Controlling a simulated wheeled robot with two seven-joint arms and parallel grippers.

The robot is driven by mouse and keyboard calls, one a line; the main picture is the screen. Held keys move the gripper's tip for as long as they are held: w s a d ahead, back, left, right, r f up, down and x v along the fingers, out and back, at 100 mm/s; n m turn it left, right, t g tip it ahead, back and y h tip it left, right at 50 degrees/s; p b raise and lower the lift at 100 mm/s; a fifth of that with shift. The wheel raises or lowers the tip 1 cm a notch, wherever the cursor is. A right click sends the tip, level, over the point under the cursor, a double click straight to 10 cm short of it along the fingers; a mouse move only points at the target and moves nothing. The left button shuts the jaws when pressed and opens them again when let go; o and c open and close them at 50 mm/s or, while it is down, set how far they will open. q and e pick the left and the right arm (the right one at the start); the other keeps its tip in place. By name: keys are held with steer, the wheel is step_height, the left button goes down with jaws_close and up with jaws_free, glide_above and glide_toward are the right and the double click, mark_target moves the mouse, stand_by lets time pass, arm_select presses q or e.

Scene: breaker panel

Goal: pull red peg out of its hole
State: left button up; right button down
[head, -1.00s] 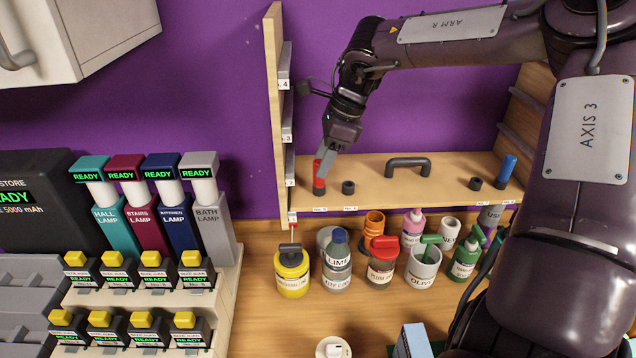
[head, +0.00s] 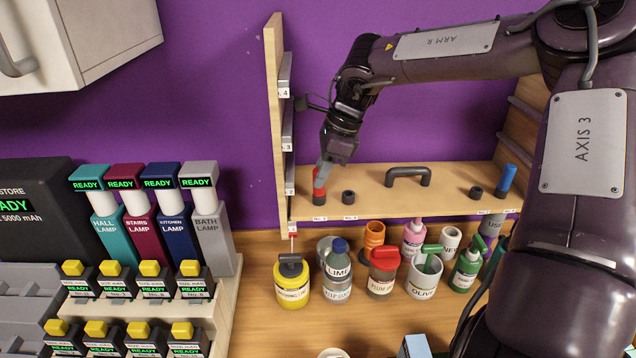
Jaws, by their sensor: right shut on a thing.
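The red peg (head: 317,180) stands upright in a dark round collar (head: 319,197) near the left end of the wooden shelf board. My right gripper (head: 321,178) reaches down from above and is shut on the red peg. The peg's lower end is hidden in the collar. My left gripper is not in view.
An empty dark collar (head: 348,198) sits just right of the peg. A dark handle (head: 408,176) and a blue peg (head: 506,180) are farther right on the board (head: 440,203). Labelled bottles and jars stand below. A wooden upright (head: 275,120) rises close on the left.

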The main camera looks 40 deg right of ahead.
steer(key=shift+r+p, duration=1.45)
steer(key=shift+r, duration=0.55)
